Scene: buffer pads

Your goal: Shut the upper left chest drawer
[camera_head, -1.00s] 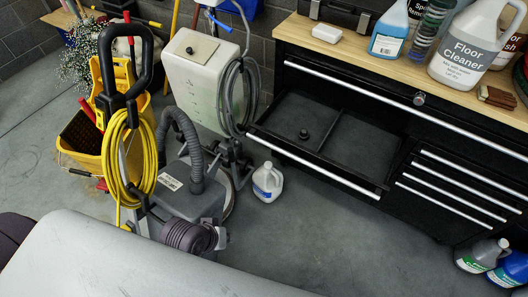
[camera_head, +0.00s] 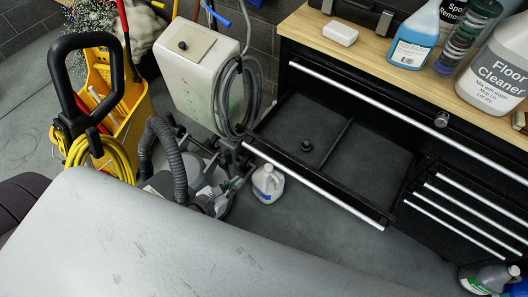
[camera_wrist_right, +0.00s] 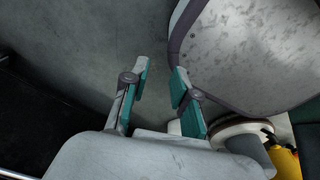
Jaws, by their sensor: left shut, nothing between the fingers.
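The upper left drawer (camera_head: 330,190) of the black chest stands pulled out and is empty except for a small round dark knob-like piece (camera_head: 306,146). Its silver front edge (camera_head: 315,187) faces the room.
A white jug (camera_head: 268,184) stands on the floor by the drawer's left end. A floor machine with a grey hose (camera_head: 165,150), a pale tank (camera_head: 195,65) and a yellow mop bucket (camera_head: 125,110) crowd the left. Bottles stand on the wooden top (camera_head: 360,55).

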